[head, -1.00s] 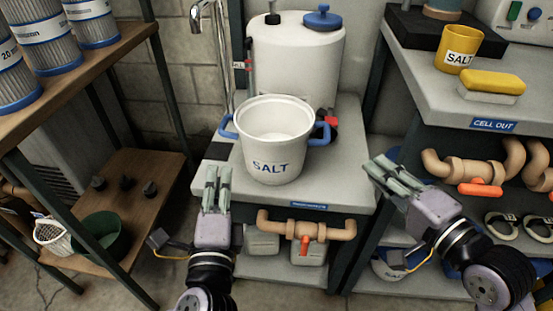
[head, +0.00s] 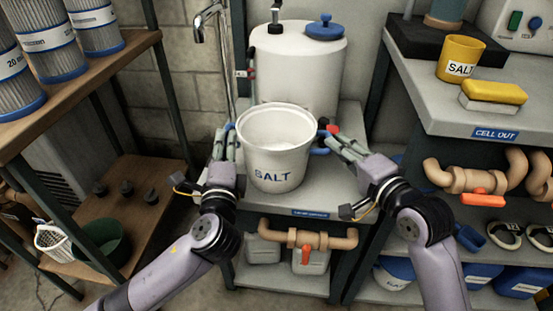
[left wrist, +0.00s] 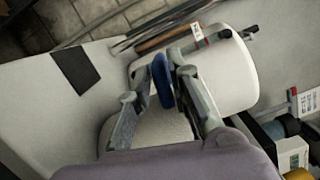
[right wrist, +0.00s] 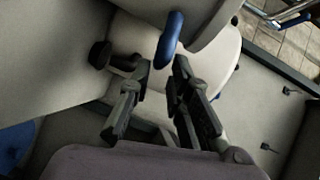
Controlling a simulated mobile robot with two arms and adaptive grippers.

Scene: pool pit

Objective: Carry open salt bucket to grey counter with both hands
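The open white salt bucket (head: 275,160), marked SALT, stands upright on the pale grey middle counter (head: 330,190), with whitish contents inside. My left gripper (head: 222,148) is at its left blue handle (head: 229,128). In the left wrist view that handle (left wrist: 162,80) lies between the open fingertips (left wrist: 167,72). My right gripper (head: 338,140) is at the right blue handle (head: 322,148). In the right wrist view the fingers (right wrist: 160,68) are open and the handle (right wrist: 170,40) lies just beyond their tips. Another grey counter (head: 430,100), labelled CELL OUT, is at right.
A white tank (head: 300,70) with a blue cap stands close behind the bucket, and a tap (head: 203,20) is at back left. The right counter holds a yellow SALT cup (head: 460,58) and a yellow sponge (head: 494,92). A wooden shelf (head: 90,75) with filters is at left.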

